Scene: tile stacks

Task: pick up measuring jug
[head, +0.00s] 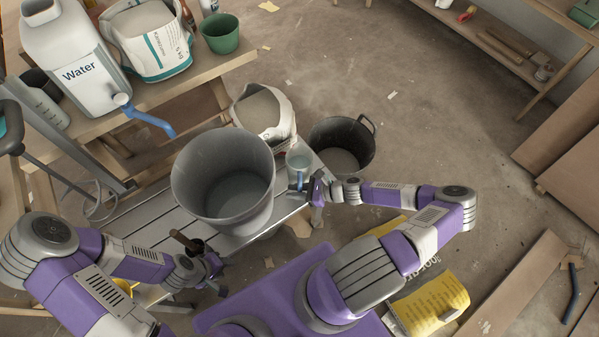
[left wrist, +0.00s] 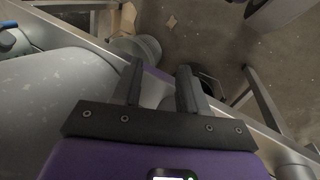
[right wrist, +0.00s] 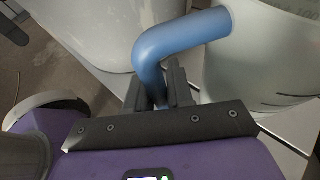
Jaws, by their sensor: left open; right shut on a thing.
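The measuring jug (head: 298,163) is a pale translucent vessel with a blue handle, at the right end of the slatted bench, just right of the big grey bucket (head: 223,180). My right gripper (head: 315,187) is at the jug's near side. In the right wrist view, its fingers (right wrist: 160,92) are shut on the lower part of the blue handle (right wrist: 180,35), with the jug's body (right wrist: 275,55) to the right. I cannot tell whether the jug's base touches the bench. My left gripper (head: 216,267) is open and empty; its fingers (left wrist: 160,88) show apart in the left wrist view.
A white open sack (head: 262,112) and a black bucket (head: 341,146) are behind the jug. A brown-handled tool (head: 185,240) is beside my left gripper. A water container (head: 78,62) with a blue spout stands on the left table. Floor to the right is mostly open.

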